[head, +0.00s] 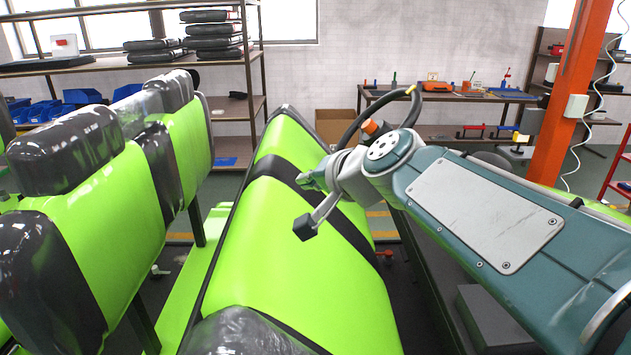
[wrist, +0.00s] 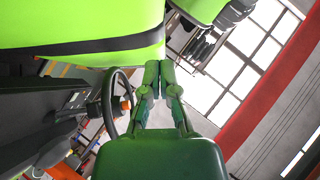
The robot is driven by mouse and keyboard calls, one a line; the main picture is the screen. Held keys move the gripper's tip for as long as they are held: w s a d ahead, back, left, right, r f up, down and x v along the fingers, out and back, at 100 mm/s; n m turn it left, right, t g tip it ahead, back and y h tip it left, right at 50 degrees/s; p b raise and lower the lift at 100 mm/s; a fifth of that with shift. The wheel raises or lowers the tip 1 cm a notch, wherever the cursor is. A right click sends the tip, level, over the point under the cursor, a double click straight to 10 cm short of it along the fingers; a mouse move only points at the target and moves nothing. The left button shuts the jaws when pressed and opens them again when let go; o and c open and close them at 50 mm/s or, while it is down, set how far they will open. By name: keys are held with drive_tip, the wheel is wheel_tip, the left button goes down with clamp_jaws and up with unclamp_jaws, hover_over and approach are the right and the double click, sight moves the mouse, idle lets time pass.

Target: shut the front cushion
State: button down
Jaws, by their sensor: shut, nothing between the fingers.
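The front cushion (head: 290,255) is a long bright green seat with a black strap across it and a ridge along its far side. In the head view it fills the middle and looks tilted up, with a dark gap along its right side. It also shows in the wrist view as a green surface with a black strap (wrist: 85,45) at the upper left. My gripper (head: 308,180) is over the cushion near the strap; I cannot tell if it touches. In the wrist view its two green fingers (wrist: 160,70) are close together, empty, beside the cushion's edge.
Green and black seat backs (head: 130,180) stand at the left. A dark frame (head: 460,280) lies to the right of the cushion, below my arm. A shelf (head: 235,105) with stacked black pads, a workbench (head: 450,97) and an orange post (head: 575,90) stand farther back.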

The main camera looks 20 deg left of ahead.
sight(264, 196)
drive_tip(key=a+f, duration=0.1)
drive_tip(key=a, duration=0.1)
drive_tip(key=a+f, duration=0.2)
drive_tip(key=a, duration=0.1)
drive_tip(key=w+a+f, duration=0.1)
drive_tip(key=a, duration=0.1)
drive_tip(key=shift+a+f, duration=0.15)
drive_tip(key=shift+f, duration=0.1)
drive_tip(key=shift+d, duration=0.55)
drive_tip(key=shift+a, duration=0.15)
